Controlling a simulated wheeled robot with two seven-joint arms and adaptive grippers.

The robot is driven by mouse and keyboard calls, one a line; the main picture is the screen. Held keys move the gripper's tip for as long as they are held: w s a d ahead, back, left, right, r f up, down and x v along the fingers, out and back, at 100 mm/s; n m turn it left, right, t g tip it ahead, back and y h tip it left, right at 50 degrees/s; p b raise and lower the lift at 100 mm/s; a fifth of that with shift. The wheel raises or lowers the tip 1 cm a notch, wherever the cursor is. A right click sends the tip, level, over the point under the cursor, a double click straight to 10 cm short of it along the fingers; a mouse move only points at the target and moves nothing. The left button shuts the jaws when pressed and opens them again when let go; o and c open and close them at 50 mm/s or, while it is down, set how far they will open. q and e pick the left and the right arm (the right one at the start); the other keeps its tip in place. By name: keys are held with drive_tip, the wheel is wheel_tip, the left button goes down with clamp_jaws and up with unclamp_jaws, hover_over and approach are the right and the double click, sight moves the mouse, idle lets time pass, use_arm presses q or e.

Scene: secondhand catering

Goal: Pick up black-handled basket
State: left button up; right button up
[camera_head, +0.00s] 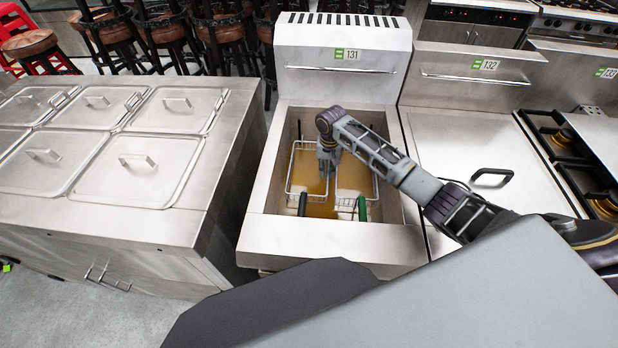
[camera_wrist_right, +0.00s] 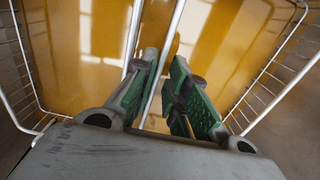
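The black-handled basket (camera_head: 289,178) is a wire basket in the left part of the fryer well, over yellow-brown oil. Its short black handle (camera_head: 302,204) points toward the front edge. My right gripper (camera_head: 327,172) reaches down into the well near the inner sides of the two baskets, away from the black handle. In the right wrist view its green-padded fingers (camera_wrist_right: 165,75) are apart, with a thin wire rim (camera_wrist_right: 170,45) running through the gap. I cannot tell whether they touch it. My left gripper is not in view.
A second basket with a green handle (camera_head: 361,208) sits to the right in the same fryer (camera_head: 335,237). A steel counter with lidded pans (camera_head: 137,168) stands on the left. A flat steel top with a black handle (camera_head: 492,177) and burners lie to the right.

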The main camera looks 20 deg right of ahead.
drive_tip(key=shift+f, duration=0.1)
drive_tip(key=shift+w+d+f, duration=0.1)
drive_tip(key=shift+d+f, duration=0.05)
drive_tip(key=shift+f, duration=2.35)
clamp_jaws()
